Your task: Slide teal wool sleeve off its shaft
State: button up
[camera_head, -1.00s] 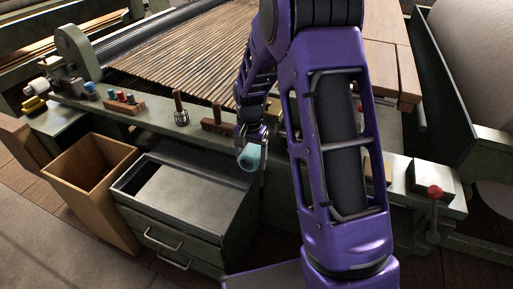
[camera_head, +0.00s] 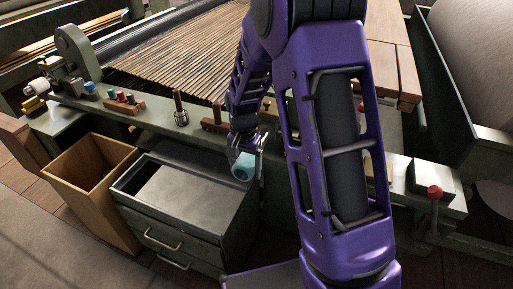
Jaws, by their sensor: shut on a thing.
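The teal wool sleeve (camera_head: 243,167) is a short teal cylinder with a pale end, held in my gripper (camera_head: 246,160). My gripper is shut on the sleeve, in front of the machine's rail and above the right rear part of the green drawer cabinet. No shaft can be made out inside the sleeve. A thin upright post (camera_head: 179,106) with a dark wooden top and a ribbed base stands on the rail to the left.
A wooden rack (camera_head: 124,108) with small coloured spools sits on the rail.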

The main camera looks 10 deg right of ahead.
aim_at(240, 176)
jog(key=shift+s+a, duration=0.55)
jog(key=shift+s, duration=0.2)
jog(key=shift+s+a, duration=0.55)
jog(key=shift+s, duration=0.2)
jog(key=s+a+r+p, duration=0.2)
jog(key=s+r, duration=0.1)
jog(key=shift+s+a, duration=0.15)
jog(key=shift+a, duration=0.05)
